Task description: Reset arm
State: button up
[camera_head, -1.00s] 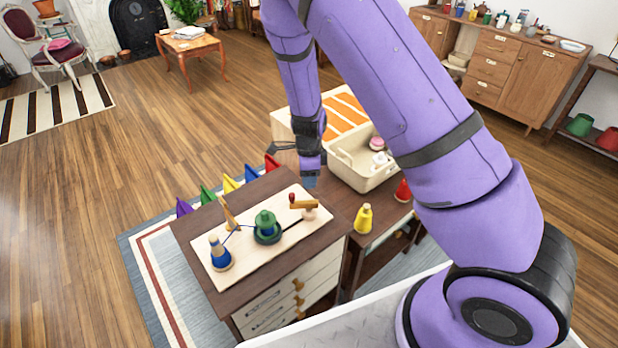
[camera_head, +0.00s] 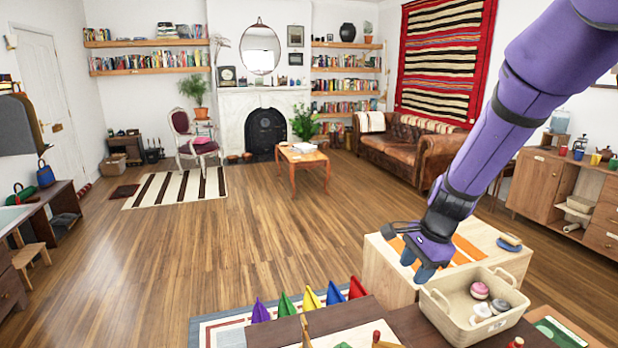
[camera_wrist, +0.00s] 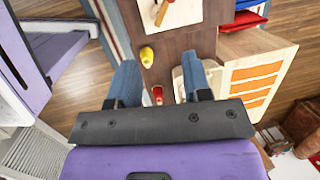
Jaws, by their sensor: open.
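My purple arm reaches in from the right in the head view. My gripper (camera_head: 424,270) hangs above the light wooden block with orange stripes (camera_head: 385,258), just left of and above the cream basket (camera_head: 452,325). In the wrist view my gripper's two blue-grey fingers (camera_wrist: 158,85) stand apart with nothing between them that they hold. Beyond them, below, are a yellow piece (camera_wrist: 147,56) and a red piece (camera_wrist: 157,95) on a brown tabletop (camera_wrist: 180,45).
The basket holds a few round items. Several coloured pennant shapes (camera_head: 311,299) stand along the cabinet's back edge. A pale board (camera_head: 345,338) is at the bottom. Wooden floor (camera_head: 240,240) is open toward the coffee table (camera_head: 303,157) and fireplace.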

jog(key=s+d+r+n+t+h, duration=0.1)
jog(key=s+d+r+n+t, duration=0.1)
jog(key=s+r+n, duration=0.5)
jog(key=s+d+r+n+t+h, duration=0.1)
jog(key=s+d+r+n, duration=0.4)
jog(key=s+r, duration=0.9)
jog(key=s+n+t, duration=0.1)
jog(key=s+n, duration=0.1)
jog(key=s, duration=0.2)
jog(key=shift+s+d+r+n+h, duration=0.15)
jog(key=shift+r+n+h, duration=0.15)
